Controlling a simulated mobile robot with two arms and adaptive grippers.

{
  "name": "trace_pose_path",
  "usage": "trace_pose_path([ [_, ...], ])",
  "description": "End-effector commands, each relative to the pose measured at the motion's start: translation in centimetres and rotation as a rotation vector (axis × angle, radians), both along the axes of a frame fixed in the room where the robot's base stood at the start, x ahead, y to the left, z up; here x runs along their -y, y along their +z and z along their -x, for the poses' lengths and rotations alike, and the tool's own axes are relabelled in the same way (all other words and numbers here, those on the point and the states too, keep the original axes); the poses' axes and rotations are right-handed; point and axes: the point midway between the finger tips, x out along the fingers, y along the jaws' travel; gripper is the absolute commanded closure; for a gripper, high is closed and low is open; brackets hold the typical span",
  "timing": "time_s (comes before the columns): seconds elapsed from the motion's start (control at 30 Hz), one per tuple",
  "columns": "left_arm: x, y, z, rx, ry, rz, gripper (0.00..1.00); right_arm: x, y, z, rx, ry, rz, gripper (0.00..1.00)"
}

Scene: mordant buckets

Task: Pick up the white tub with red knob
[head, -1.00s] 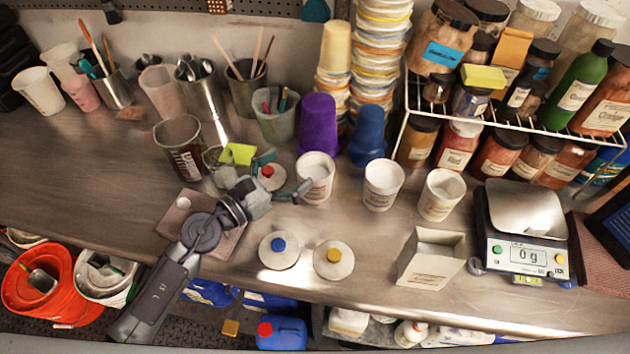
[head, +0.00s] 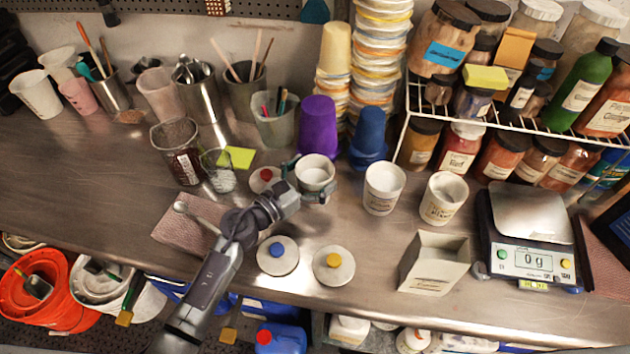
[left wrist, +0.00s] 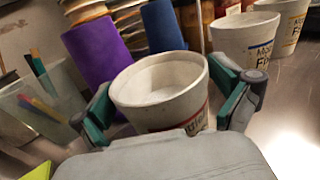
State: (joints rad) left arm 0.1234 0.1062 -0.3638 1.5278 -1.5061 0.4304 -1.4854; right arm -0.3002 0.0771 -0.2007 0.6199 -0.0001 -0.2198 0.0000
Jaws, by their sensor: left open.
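A white tub (head: 316,172) with a red band on its label stands open on the metal bench; it also shows in the left wrist view (left wrist: 160,92). A round white lid with a red knob (head: 265,179) lies on the bench just left of it, partly hidden by my gripper. No knob is on the tub itself. My left gripper (head: 309,180) is open, with one finger on each side of the tub. In the left wrist view its green-padded fingers (left wrist: 168,108) flank the tub; contact cannot be told. My right gripper is not in view.
Two similar white tubs (head: 383,188) (head: 442,198) stand to the right. Lids with blue (head: 278,256) and yellow (head: 334,266) knobs lie in front. A purple cup (head: 317,126) and a blue cup (head: 369,135) stand close behind. A glass beaker (head: 219,172) stands left.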

Motion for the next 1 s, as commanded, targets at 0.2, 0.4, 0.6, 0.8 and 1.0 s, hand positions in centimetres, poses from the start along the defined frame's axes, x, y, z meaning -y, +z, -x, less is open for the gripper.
trace_pose_path([
  [0.2, 0.1, -0.1, -0.2, -0.001, 0.000, -0.001, 0.00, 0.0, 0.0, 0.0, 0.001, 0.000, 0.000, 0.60],
  [0.4, 0.1, 0.0, -0.2, -0.001, 0.001, -0.001, 0.27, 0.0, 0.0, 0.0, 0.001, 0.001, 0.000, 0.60],
  [0.6, 0.1, 0.0, -0.2, 0.001, 0.001, 0.001, 0.55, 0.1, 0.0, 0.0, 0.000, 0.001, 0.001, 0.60],
  [0.8, 0.1, 0.1, -0.2, 0.001, 0.000, 0.001, 0.55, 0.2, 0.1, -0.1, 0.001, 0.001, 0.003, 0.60],
  [1.0, 0.1, 1.4, -0.2, 0.004, 0.000, -0.001, 0.55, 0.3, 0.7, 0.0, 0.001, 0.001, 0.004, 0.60],
])
